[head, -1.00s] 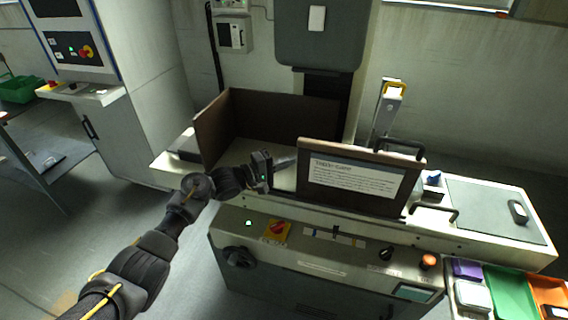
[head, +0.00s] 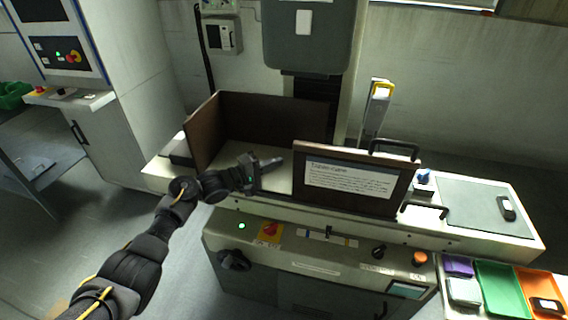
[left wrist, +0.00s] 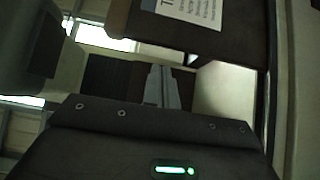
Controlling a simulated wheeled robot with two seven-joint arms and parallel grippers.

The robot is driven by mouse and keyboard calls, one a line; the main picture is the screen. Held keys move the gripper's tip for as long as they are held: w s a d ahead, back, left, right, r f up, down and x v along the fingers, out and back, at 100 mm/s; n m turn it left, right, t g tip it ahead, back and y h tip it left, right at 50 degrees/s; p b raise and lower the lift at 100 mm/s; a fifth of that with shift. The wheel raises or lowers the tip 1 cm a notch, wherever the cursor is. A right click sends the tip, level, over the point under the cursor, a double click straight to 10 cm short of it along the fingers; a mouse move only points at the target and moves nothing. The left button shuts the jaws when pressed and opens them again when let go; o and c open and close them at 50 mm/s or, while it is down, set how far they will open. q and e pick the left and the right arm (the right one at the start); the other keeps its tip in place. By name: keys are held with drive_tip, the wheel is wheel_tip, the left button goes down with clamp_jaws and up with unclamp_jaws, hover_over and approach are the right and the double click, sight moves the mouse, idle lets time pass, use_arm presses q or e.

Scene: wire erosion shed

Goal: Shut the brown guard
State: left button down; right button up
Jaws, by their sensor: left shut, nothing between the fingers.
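The brown guard (head: 350,200) is an upright panel with a white label at the front of the machine's work table. It covers the right part of the front, leaving a gap at the left. A black handle (head: 394,150) shows at its upper right. My left gripper (head: 280,160) is shut and empty in that gap, just left of the guard's left edge, and I see no clear contact. In the left wrist view the shut fingers (left wrist: 162,85) point toward the enclosure, with the labelled guard (left wrist: 235,45) above and to the right. My right gripper is out of view.
Brown fixed walls (head: 272,118) stand at the back and left of the work table. A control panel (head: 320,245) with knobs runs below the guard. Coloured trays (head: 498,285) sit at lower right. A grey mat (head: 475,210) lies right of the guard.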

use_arm(q)
drive_tip(key=b+v, duration=0.2)
drive_tip(key=v, duration=0.9)
drive_tip(key=shift+w+a, duration=0.25)
